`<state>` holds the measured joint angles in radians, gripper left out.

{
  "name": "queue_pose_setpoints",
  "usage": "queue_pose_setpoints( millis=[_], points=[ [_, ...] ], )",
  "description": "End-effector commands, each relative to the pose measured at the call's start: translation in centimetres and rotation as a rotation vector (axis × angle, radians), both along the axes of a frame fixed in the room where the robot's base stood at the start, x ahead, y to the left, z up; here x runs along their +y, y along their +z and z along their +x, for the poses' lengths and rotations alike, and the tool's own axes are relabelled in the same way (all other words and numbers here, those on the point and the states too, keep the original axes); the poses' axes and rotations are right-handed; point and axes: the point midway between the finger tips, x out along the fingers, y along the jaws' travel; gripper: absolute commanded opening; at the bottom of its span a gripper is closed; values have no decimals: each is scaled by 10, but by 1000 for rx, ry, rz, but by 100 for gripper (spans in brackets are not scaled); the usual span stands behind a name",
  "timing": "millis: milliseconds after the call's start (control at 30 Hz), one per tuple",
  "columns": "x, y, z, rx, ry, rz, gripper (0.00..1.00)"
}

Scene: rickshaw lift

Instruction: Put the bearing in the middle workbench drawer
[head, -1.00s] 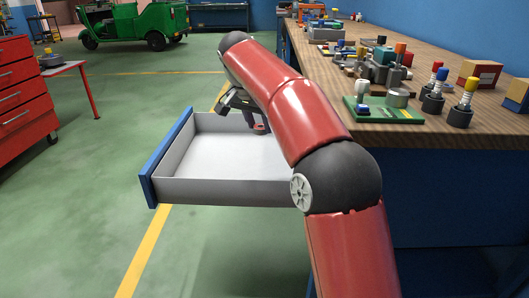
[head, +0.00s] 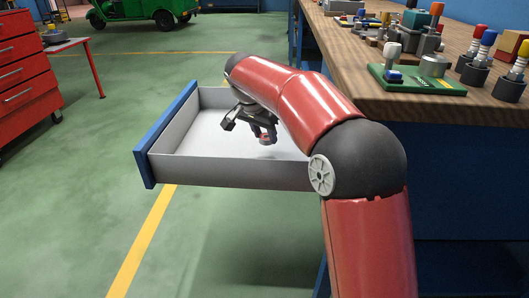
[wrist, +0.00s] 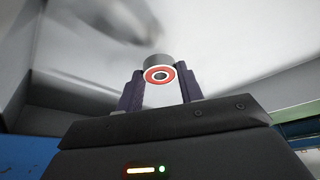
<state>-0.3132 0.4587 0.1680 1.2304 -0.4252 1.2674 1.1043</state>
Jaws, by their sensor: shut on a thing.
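The open workbench drawer (head: 230,172) has a blue front, grey walls and a pale, empty-looking floor. In the head view it juts out to the left of the bench. My gripper (head: 265,138) points down over the inside of the drawer, partly hidden by my red arm. It is shut on the bearing, a small ring with a red face (wrist: 158,75), which shows between the two fingers in the wrist view. The pale drawer floor and walls lie beyond it there. I cannot tell whether the bearing touches the floor.
The wooden bench top (head: 440,112) at right carries a green board (head: 415,80) and several knobbed parts. A red tool cabinet (head: 25,80) and a red table (head: 75,45) stand at left. A green rickshaw (head: 140,12) is at the back. The floor left of the drawer is clear.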

Motion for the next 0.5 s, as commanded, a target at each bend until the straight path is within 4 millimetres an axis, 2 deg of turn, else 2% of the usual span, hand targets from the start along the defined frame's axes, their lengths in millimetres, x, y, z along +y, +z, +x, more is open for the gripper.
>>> queue_pose_setpoints(
  millis=[167,400,500],
  points=[
    [0,-12,0,0,1,0,14],
    [0,-47,0,1,2,0,14],
    [0,-49,0,0,2,0,14]
  ],
)
